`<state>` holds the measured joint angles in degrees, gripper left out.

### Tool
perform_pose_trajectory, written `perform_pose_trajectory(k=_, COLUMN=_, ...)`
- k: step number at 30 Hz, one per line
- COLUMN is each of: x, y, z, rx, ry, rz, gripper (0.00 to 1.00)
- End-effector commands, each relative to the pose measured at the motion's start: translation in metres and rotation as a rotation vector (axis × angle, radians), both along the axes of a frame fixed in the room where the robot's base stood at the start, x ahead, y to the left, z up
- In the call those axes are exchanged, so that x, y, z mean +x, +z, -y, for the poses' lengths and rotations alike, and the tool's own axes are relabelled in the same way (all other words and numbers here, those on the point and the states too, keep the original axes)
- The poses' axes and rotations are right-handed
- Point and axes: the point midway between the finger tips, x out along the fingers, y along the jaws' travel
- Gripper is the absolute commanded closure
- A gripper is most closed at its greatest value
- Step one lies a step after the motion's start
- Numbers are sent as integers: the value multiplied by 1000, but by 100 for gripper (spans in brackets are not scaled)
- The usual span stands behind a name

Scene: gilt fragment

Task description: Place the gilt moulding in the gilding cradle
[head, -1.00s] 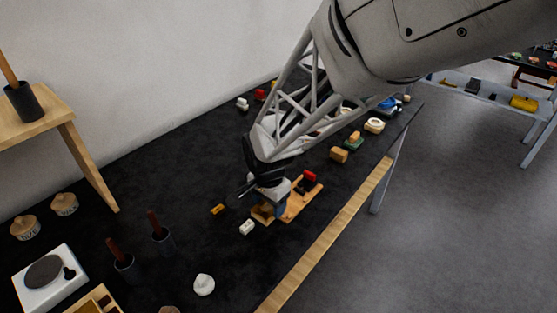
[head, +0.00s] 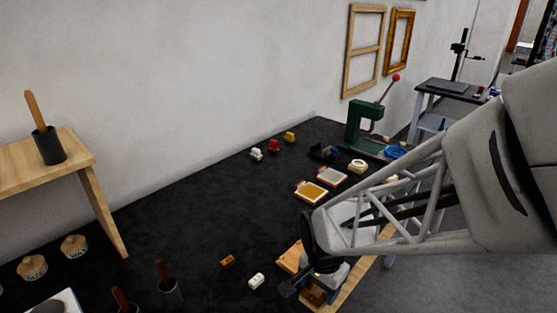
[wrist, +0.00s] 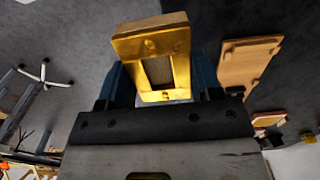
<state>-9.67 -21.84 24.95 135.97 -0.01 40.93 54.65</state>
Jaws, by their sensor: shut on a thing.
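My gripper (head: 316,284) is low over the front edge of the black table in the head view. In the wrist view its blue fingers (wrist: 160,78) are shut on a gold block with a rectangular recess, which looks like the gilt moulding (wrist: 150,42). In the head view the moulding (head: 313,298) shows partly below the gripper. A flat wooden board (head: 291,257), possibly the gilding cradle, lies just left of and behind the gripper, partly hidden by it. A wooden piece (wrist: 248,64) also shows at the right in the wrist view, apart from the moulding.
A small orange block (head: 228,260) and a white block (head: 257,281) lie left of the gripper. A gold-filled tray (head: 311,192), a grey tray (head: 331,176) and a green press (head: 366,130) stand farther back. The table's left middle is clear.

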Motion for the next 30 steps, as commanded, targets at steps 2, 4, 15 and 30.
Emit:
perform_pose_trajectory(k=2, x=0, y=0, z=0, rx=0, ry=0, rz=0, gripper=69)
perform_pose_trajectory(k=4, x=0, y=0, z=0, rx=0, ry=0, rz=0, gripper=69)
perform_pose_trajectory(k=15, x=20, y=-2, z=-3, rx=0, ry=0, rz=-1, gripper=69)
perform_pose_trajectory(k=30, x=82, y=-8, z=-13, rx=0, ry=0, rz=-1, gripper=69)
